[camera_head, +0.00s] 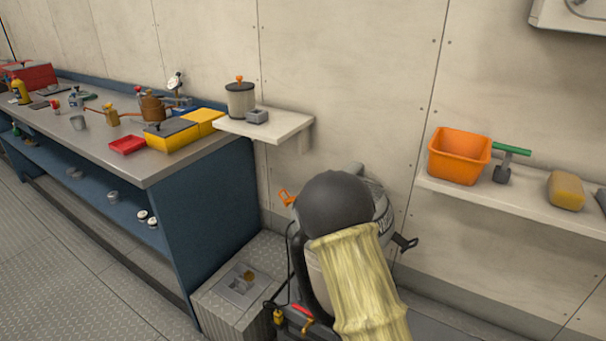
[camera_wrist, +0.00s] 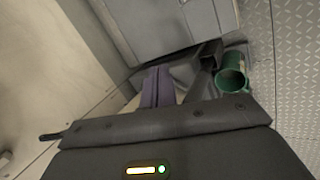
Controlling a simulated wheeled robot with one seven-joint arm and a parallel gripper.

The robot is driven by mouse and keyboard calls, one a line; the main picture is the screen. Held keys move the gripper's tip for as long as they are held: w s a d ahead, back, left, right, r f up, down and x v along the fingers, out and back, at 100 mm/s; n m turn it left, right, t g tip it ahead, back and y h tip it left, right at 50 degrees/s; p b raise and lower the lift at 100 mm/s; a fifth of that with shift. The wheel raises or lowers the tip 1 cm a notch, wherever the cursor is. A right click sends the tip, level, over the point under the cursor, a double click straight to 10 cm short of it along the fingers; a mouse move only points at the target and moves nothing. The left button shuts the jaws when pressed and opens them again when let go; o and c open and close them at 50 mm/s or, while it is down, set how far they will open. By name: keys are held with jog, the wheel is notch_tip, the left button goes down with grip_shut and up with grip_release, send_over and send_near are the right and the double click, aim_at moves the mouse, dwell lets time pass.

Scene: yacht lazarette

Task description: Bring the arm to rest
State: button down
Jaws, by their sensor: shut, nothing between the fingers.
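My gripper (camera_wrist: 158,74) shows in the wrist view as a narrow purple-grey pair of fingers beyond its dark body. The fingers are shut together and nothing is held between them. In the head view my arm, with a dark round joint and a pale yellow sleeve, stands at lower centre in front of the wall. My gripper cannot be made out there.
A blue workbench (camera_head: 200,210) with tools stands left. A small shelf (camera_head: 290,124) holds a lidded canister (camera_head: 240,101). The right shelf (camera_head: 520,207) holds an orange bin (camera_head: 458,158) and a sponge (camera_head: 566,190). A green container (camera_wrist: 231,72) is close right of my fingers.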

jog(key=s+a+r+m+y+p, duration=0.1)
jog(key=s+a+r+m+y, duration=0.2)
jog(key=r, duration=0.6)
jog(key=s+a+r+m+y, duration=0.15)
jog(key=s+r+m, duration=0.35)
jog(key=r, duration=0.5)
notch_tip(320, 180, up, 26)
jog(key=p, duration=2.6)
jog(key=shift+w+a+g+p, duration=0.2)
jog(key=shift+a+g+p, duration=0.15)
jog(key=shift+g, duration=0.05)
